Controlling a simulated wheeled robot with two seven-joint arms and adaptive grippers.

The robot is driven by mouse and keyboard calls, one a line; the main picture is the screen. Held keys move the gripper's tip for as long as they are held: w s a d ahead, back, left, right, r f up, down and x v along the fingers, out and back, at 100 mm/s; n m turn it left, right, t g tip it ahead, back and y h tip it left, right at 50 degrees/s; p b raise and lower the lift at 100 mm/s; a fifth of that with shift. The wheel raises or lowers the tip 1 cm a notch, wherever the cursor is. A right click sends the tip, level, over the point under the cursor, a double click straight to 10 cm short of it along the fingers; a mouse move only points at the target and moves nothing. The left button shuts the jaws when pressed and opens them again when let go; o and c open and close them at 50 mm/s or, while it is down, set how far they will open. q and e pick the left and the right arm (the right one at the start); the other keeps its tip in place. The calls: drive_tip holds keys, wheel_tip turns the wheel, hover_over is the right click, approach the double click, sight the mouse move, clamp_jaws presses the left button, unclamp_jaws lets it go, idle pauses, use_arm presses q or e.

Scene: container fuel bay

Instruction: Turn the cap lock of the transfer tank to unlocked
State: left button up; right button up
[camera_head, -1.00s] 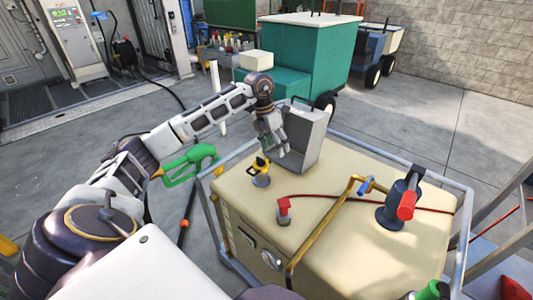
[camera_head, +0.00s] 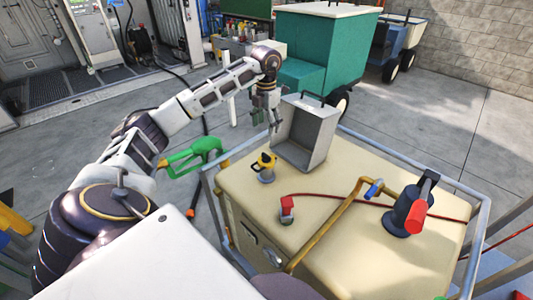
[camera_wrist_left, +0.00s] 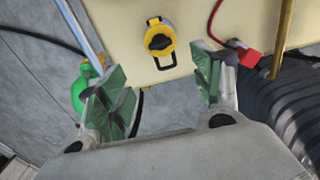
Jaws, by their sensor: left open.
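The tank's cap (camera_head: 265,163) has a yellow top on a pale base and stands at the far left of the cream transfer tank's top (camera_head: 330,205). My right gripper is not in view.
A grey open box (camera_head: 306,130) stands right behind the cap, close to the gripper. A red fitting (camera_head: 288,204) with a red hose, a brass pipe (camera_head: 325,222) and a dark pump with a red handle (camera_head: 411,205) are on the tank. A green nozzle (camera_head: 195,155) hangs at left.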

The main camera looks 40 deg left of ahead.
sight(266, 155)
use_arm(q)
wheel_tip(266, 155, down, 12)
drive_tip(key=shift+f+p, duration=0.15)
drive_tip(key=shift+p, duration=0.2)
drive_tip(key=shift+f, duration=0.75)
drive_tip(key=shift+c, duration=0.2)
drive_tip(key=c, duration=1)
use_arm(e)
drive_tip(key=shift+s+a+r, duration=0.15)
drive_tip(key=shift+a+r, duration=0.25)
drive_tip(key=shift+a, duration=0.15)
